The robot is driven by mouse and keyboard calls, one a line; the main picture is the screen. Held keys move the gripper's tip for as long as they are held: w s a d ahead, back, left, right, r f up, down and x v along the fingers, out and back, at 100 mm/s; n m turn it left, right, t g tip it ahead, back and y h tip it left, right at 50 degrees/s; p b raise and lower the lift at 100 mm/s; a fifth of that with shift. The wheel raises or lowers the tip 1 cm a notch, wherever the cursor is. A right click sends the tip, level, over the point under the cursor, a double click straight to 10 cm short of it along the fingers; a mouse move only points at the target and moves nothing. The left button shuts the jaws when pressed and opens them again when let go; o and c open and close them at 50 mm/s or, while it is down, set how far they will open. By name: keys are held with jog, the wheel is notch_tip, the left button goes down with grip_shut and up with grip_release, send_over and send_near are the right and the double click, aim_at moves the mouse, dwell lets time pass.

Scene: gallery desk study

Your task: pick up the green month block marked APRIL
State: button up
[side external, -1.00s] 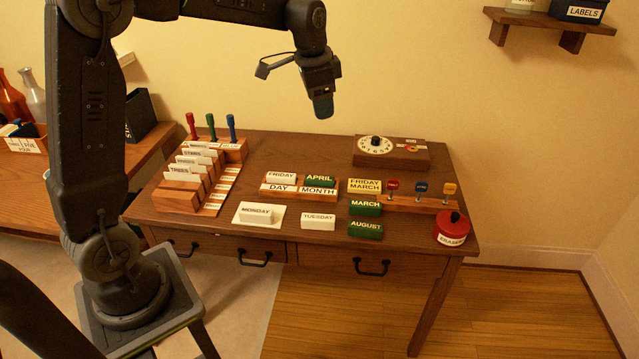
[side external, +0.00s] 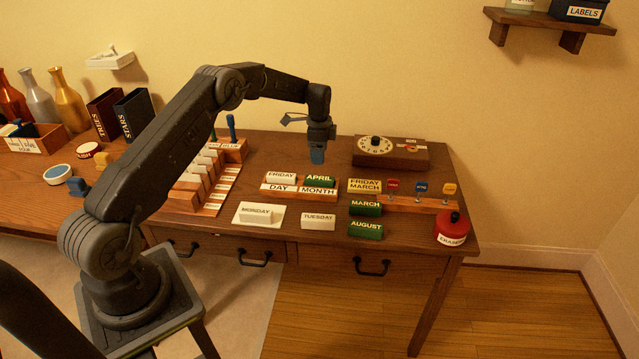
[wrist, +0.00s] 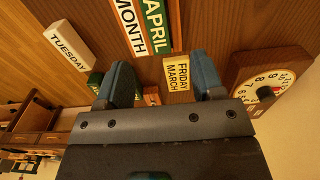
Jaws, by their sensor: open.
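The green APRIL block (side external: 320,181) stands in the right slot of the wooden DAY/MONTH holder (side external: 299,191), beside the white FRIDAY block (side external: 281,178). In the wrist view the APRIL block (wrist: 155,24) shows at the top, beyond the fingers. My gripper (side external: 317,157) hangs pointing down above and a little behind the APRIL block, apart from it. In the wrist view my gripper (wrist: 164,82) has its two blue fingers spread, with nothing held between them.
Green MARCH (side external: 365,208) and AUGUST (side external: 365,230) blocks stand to the right front, with a FRIDAY MARCH card (side external: 364,186) near the holder. White TUESDAY (side external: 318,221) and MONDAY (side external: 257,214) blocks are in front.

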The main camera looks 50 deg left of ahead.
aim_at(319, 178)
jog(key=f, duration=0.9)
jog(key=shift+s+d+f, duration=0.1)
jog(key=shift+s+d, duration=0.05)
jog(key=shift+d, duration=0.1)
jog(key=c, duration=1)
